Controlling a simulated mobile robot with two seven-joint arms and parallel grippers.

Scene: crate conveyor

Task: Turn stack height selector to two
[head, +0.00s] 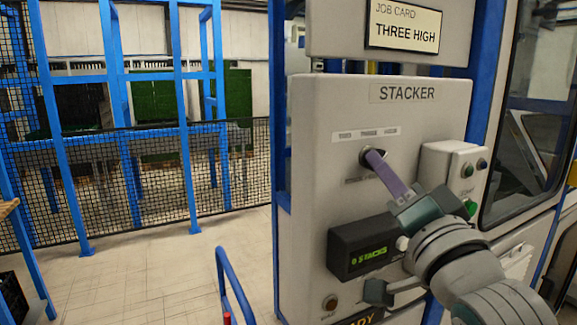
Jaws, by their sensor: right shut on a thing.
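The stack height selector (366,154) is a small dark round knob on the front of the grey stacker panel (310,200). A pale label strip (366,133) above it carries small position words, too blurred to read surely. My right gripper (375,160) reaches up from the lower right, its narrow purple fingers shut on the selector. The fingers cover much of the knob, so I cannot tell which position it points to. My left gripper is not in view.
A job card (404,25) above reads "THREE HIGH". A black display (362,250) shows a green "0 STACKS". A side box (437,165) has a green button (470,207). A blue rail (238,285) stands left of the panel; mesh fencing (150,170) stands behind.

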